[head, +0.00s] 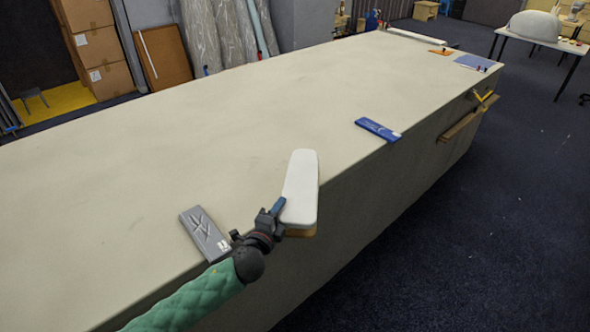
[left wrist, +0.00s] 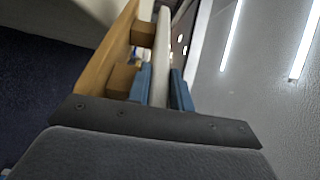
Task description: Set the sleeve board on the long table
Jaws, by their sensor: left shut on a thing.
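The sleeve board (head: 301,186) has a white padded top and a wooden base that shows under its near end. It is over the long table's (head: 200,135) near edge in the head view, its near end jutting past the edge. I cannot tell whether its base touches the cloth. My left gripper (head: 279,207) is shut on the near left side of the board. In the left wrist view, the blue fingers (left wrist: 160,88) are on either side of the white top (left wrist: 154,60), with the wooden base (left wrist: 118,55) to the left. My right gripper is not in view.
A dark grey case (head: 205,234) lies left of my gripper at the near edge. A blue flat box (head: 378,129) lies farther right along that edge. An orange item (head: 441,52) and a blue mat (head: 473,62) are at the far end. The middle cloth is clear.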

